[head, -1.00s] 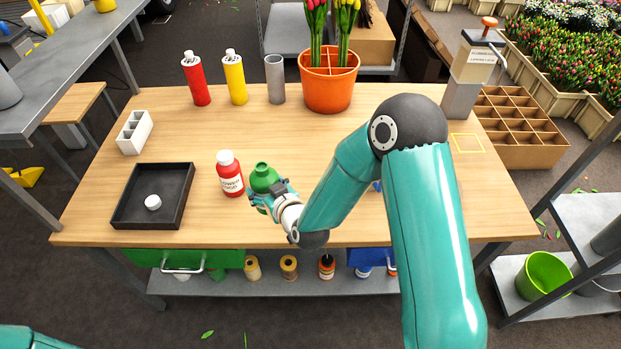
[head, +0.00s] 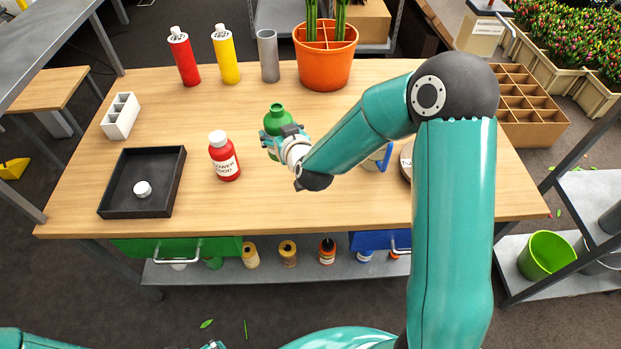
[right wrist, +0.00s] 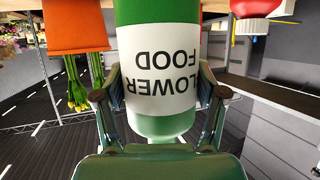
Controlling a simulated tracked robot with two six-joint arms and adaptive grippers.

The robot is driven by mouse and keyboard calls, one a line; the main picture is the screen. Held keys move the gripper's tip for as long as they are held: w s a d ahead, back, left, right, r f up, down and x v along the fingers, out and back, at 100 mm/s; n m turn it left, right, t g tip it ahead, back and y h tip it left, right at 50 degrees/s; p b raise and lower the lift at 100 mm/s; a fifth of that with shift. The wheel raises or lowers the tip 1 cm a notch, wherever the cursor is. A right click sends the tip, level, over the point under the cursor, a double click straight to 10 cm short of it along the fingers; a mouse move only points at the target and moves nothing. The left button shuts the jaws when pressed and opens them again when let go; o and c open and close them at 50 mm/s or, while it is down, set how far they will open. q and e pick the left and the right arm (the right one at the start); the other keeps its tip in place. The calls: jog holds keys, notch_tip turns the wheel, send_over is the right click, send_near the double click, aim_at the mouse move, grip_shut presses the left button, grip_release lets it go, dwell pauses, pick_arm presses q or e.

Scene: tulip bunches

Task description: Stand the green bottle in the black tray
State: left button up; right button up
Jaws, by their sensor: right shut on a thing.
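The green bottle (head: 277,121) is upright in my right gripper (head: 279,137), toward the table's middle. In the right wrist view the fingers close on both sides of the bottle (right wrist: 160,125), whose white label reads upside down. I cannot tell exactly how high its hidden base is. The black tray (head: 108,183) lies at the table's left front, well to the left of the bottle. A small white round cap (head: 142,188) lies inside it.
A red bottle (head: 224,158) with a white cap stands between tray and gripper. A white divided box (head: 121,116) is behind the tray. Red (head: 184,57) and yellow (head: 225,55) bottles, a grey cylinder (head: 268,56) and an orange pot (head: 324,62) stand at the back.

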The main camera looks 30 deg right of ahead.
jog(key=s+d+r+m+h+b, duration=0.1)
jog(key=d+r+h+b, duration=0.1)
jog(key=d+r+b, duration=0.6)
jog(key=shift+d+f+b, duration=0.15)
jog(key=shift+f+b, duration=1.45)
jog(key=shift+f, duration=3.55)
jog(key=shift+d+f+b, duration=0.1)
jog(key=shift+f+b, duration=1.45)
jog(key=shift+f, duration=3.55)
pick_arm(q)
notch_tip(320, 180, down, 16)
jog(key=shift+f, duration=0.15)
pick_arm(e)
jog(key=shift+r, duration=0.1)
jog(key=o, duration=1.3)
pick_arm(q)
jog(key=shift+f, duration=0.1)
